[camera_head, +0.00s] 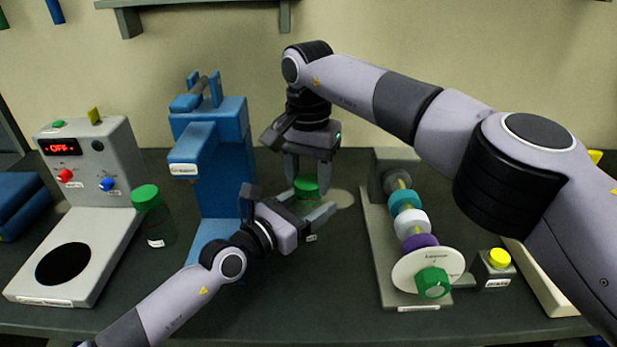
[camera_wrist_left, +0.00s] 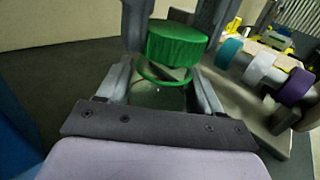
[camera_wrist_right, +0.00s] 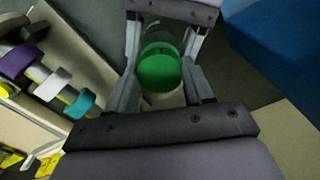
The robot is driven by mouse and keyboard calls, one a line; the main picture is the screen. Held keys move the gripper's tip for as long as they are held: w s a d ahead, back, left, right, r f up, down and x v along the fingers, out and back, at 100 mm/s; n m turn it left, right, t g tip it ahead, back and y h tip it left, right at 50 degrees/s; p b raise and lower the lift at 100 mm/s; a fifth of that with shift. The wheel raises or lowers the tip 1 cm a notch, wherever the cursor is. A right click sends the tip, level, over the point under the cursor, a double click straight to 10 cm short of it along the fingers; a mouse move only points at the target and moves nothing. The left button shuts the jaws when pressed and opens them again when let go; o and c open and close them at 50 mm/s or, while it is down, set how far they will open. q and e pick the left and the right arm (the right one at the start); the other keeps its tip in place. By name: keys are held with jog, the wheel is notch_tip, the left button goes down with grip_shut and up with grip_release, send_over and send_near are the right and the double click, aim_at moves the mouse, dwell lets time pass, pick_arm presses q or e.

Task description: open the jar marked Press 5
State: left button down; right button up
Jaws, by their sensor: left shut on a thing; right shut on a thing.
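A clear jar (camera_wrist_left: 160,97) with a green lid (camera_head: 306,186) is between my two grippers, mid-table. My left gripper (camera_head: 318,212) is shut around the glass body from the front. My right gripper (camera_head: 306,176) points down from above and is shut on the lid, also seen in the right wrist view (camera_wrist_right: 160,68). In the left wrist view the lid (camera_wrist_left: 177,43) appears slightly above a green-tinted rim, with a narrow gap. Fingers hide much of the glass. I cannot read its label. Another green-lidded jar (camera_head: 147,200) stands at left.
A blue press (camera_head: 210,165) stands left of the held jar, and a grey device (camera_head: 85,200) with an OFF display is farther left. A screw expeller with coloured rings (camera_head: 410,225) and a yellow button box (camera_head: 497,262) stand right.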

aim_at(308, 181)
jog(key=shift+r, duration=0.7)
jog(key=shift+r, duration=2)
pick_arm(q)
jog(key=shift+c, duration=0.5)
grip_release()
